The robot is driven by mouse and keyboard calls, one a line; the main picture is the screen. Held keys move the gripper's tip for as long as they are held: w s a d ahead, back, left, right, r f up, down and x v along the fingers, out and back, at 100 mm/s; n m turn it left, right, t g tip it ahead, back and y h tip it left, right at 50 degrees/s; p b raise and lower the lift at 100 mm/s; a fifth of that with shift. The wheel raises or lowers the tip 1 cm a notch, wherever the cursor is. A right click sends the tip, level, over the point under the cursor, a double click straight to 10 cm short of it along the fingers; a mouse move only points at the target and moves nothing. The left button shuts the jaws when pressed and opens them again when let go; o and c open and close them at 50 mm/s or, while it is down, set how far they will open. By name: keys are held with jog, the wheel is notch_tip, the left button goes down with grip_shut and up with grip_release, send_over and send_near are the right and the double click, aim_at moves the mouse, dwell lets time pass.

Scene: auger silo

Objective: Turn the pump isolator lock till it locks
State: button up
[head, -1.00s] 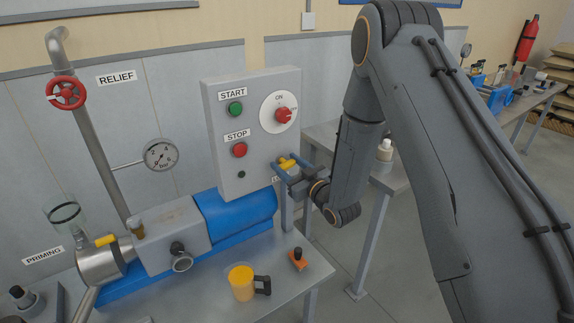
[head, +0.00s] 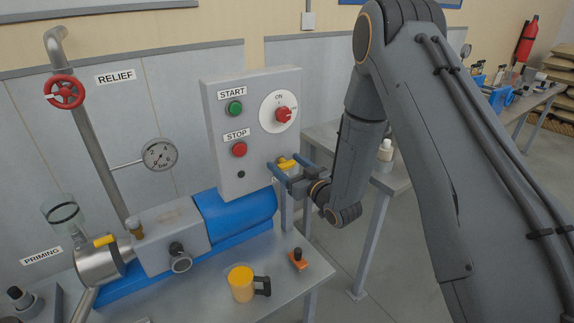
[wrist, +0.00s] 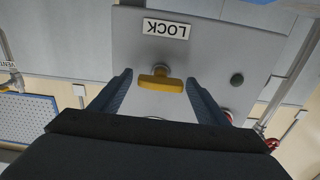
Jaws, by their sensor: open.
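The pump isolator lock is a yellow T-shaped knob (wrist: 161,83) on the grey control box; it also shows in the head view (head: 286,162) at the box's lower right. A LOCK label (wrist: 166,28) is beside it, upside down in the wrist view. My gripper (wrist: 160,88) is open, with one blue finger on each side of the knob and a gap to both. In the head view my gripper (head: 292,170) is in front of the box's lower right corner. How deep the fingertips reach around the knob is hard to tell.
The control box (head: 222,105) carries a green START button (head: 235,108), a red STOP button (head: 239,149) and a red rotary switch (head: 283,114). Below are a blue pump motor (head: 235,215), a yellow jug (head: 241,284) and an orange block (head: 297,262) on the bench.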

jog(key=b+v, duration=0.2)
jog(key=v, duration=0.5)
jog(key=shift+s+d, duration=0.2)
jog(key=shift+s, duration=0.1)
jog(key=s+d+f+m+g+h, duration=0.1)
jog(key=s+d+m+g+h, duration=0.1)
jog(key=s+d+g+h, duration=0.3)
jog(key=d+m+g+h, duration=0.1)
jog(key=d+h, duration=0.2)
jog(key=d, duration=0.3)
jog(key=s+d+r+m+g+h, duration=0.1)
jog(key=s+g, duration=0.3)
jog(key=s, duration=0.7)
jog(key=s+d+r+m+g+h, duration=0.1)
jog(key=s+d+m+g, duration=0.1)
jog(key=s, duration=0.9)
jog(key=shift+d+r+m+g, duration=0.25)
jog(key=shift+d+g, duration=0.35)
jog(key=shift+g, duration=0.3)
